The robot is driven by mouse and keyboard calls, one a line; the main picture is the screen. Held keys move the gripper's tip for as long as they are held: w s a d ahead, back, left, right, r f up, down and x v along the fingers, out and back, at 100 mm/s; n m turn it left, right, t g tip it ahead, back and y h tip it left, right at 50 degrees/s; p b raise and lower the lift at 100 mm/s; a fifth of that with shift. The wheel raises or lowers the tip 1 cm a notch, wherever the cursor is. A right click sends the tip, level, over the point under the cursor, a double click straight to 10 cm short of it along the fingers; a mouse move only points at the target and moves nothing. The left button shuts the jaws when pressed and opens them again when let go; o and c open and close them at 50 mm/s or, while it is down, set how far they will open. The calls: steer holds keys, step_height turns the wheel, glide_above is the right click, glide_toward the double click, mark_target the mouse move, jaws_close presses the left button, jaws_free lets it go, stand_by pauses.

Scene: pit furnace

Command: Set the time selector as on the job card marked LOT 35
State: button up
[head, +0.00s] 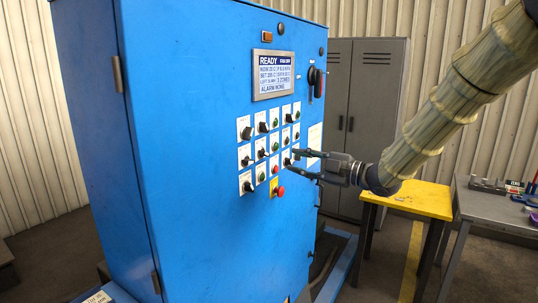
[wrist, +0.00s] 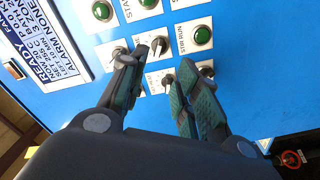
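The blue cabinet (head: 215,215) carries a panel (head: 268,150) of dark selector knobs and coloured buttons on white plates. I cannot read which knob is the time selector. My gripper (head: 290,160) is open at the panel's right side; its fingers also show in the wrist view (wrist: 158,72). There, a small selector knob (wrist: 166,80) sits between the fingers, and another knob (wrist: 158,45) stands just beyond. I see no clear grip on either. The left fingertip overlaps a third knob (wrist: 120,52). A pale sheet (head: 315,136) is on the cabinet; no LOT 35 marking is legible.
A display (head: 273,74) above the panel reads READY. A red-handled switch (head: 318,82) is at upper right. A yellow table (head: 420,199) and a grey table (head: 490,207) stand at right.

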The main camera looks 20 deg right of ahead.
mark_target(267, 154)
steer(key=p+x, duration=0.4)
steer(key=x, duration=0.6)
steer(key=shift+w+a+r, duration=0.15)
steer(key=shift+w+a, duration=0.1)
steer(key=shift+w, duration=0.05)
jaws_close()
